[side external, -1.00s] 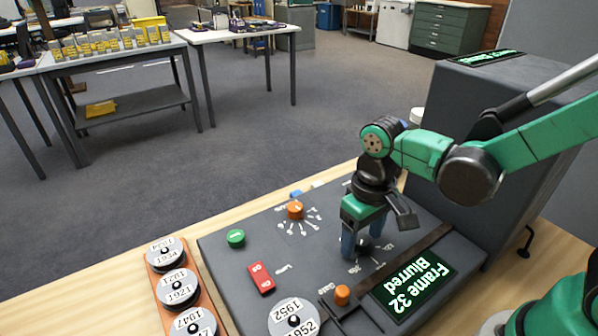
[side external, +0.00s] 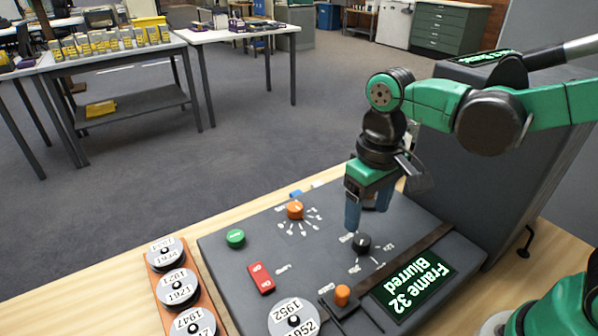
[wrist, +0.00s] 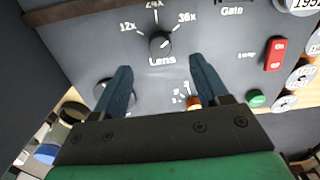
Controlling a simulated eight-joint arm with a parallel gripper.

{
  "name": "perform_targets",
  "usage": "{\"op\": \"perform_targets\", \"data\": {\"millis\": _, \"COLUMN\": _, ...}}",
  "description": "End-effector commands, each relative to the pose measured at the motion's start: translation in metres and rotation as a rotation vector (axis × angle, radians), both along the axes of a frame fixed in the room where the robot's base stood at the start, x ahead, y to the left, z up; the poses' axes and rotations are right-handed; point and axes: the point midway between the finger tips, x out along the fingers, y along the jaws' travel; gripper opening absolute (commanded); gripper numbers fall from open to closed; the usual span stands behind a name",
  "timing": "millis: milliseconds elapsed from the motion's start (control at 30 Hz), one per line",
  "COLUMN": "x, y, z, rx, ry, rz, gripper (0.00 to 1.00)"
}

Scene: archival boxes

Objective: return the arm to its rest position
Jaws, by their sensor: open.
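My gripper (side external: 369,212) is open and empty, raised above the dark grey control panel (side external: 225,265) in the side view. Its two blue fingers stand apart in the wrist view (wrist: 160,88). A black lens knob (side external: 361,243) sits on the panel below the fingers and touches neither of them. The same lens knob shows beyond the fingertips in the wrist view (wrist: 160,43), with its pointer toward the upper right, near the 36x mark. My green arm reaches in from the right.
The panel holds an orange knob (side external: 295,210), a green button (side external: 235,238), a red switch (side external: 261,278), a small orange knob (side external: 342,295) and a screen (side external: 413,288) reading "Frame 32 Blurred". A reel labelled 1952 (side external: 293,318) lies in front. A rack of reels (side external: 177,288) stands left. A tall grey housing (side external: 480,160) stands right.

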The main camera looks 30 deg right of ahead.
Motion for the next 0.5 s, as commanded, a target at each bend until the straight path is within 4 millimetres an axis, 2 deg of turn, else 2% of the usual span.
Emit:
{"op": "perform_targets", "data": {"millis": 333, "x": -0.001, "y": -0.003, "z": 0.002, "rx": 0.006, "ry": -0.03, "rz": -0.004, "gripper": 0.68}}
{"op": "perform_targets", "data": {"millis": 500, "x": 0.0, "y": -0.021, "z": 0.012, "rx": 0.032, "ry": -0.22, "rz": -0.02, "gripper": 0.68}}
